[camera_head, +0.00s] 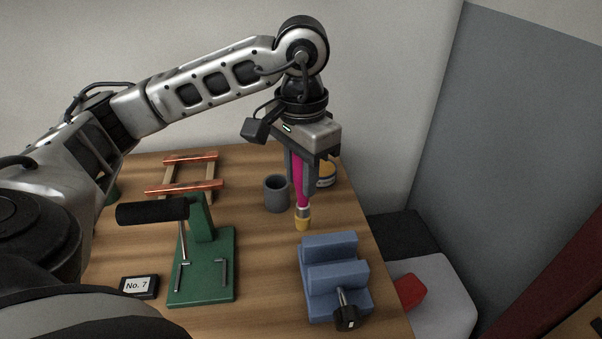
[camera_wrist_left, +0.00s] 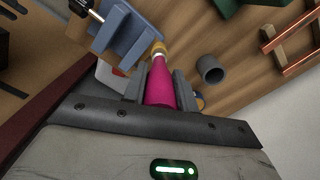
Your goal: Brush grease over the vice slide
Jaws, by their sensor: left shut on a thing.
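My left gripper (camera_head: 301,172) is shut on a brush (camera_head: 303,222) with a magenta handle, a metal band and tan bristles. The brush points down, with its bristles just behind the vice in the head view. The left wrist view shows the magenta handle (camera_wrist_left: 160,88) between the fingers. The blue vice (camera_head: 333,275) stands at the right front of the table, with a dark screw handle facing front; it also shows in the left wrist view (camera_wrist_left: 122,42). A yellow-labelled tin (camera_head: 327,174) stands behind the gripper, partly hidden. My right gripper is not in view.
A grey cup (camera_head: 276,193) stands left of the brush. A green stand (camera_head: 203,265) with a black roller, a copper-railed wooden rack (camera_head: 187,173) and a "No. 7" block (camera_head: 139,287) are further left. The table's right edge is close to the vice.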

